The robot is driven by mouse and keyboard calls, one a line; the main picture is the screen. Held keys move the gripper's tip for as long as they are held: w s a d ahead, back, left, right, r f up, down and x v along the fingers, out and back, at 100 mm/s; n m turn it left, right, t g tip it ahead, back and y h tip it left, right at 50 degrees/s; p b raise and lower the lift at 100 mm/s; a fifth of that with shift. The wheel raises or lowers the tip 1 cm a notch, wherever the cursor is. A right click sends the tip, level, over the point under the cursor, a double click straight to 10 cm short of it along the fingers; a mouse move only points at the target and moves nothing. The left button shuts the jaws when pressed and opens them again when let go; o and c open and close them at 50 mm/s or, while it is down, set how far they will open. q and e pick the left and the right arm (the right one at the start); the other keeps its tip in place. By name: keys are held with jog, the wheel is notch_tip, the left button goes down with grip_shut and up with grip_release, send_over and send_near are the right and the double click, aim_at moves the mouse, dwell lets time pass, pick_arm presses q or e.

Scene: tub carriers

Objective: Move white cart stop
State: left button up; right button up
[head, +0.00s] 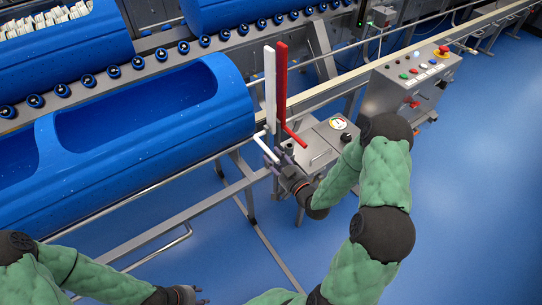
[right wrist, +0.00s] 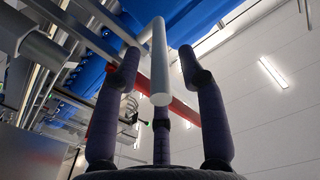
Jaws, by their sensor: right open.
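The white cart stop (head: 270,90) is an upright white bar at the right end of the near blue tub, with a white handle (head: 265,148) sticking out low toward me. A red cart stop (head: 281,85) stands upright just right of it, with its own red handle. My right gripper (head: 277,162) is at the end of the white handle. In the right wrist view the handle (right wrist: 159,65) lies between the spread fingers of that gripper (right wrist: 158,75), which are open; contact cannot be told. My left gripper (head: 190,295) is low at the bottom edge, small and partly cut off.
The near blue tub (head: 150,140) lies on a metal rail frame at left. A roller rail (head: 160,55) runs behind it, with more blue tubs beyond. A grey control box (head: 410,82) and a gauge box (head: 325,140) stand to the right. Blue floor is free at far right.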

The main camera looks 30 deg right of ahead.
jog(key=shift+w+a, duration=0.1)
jog(key=shift+w, duration=1.1)
grip_shut()
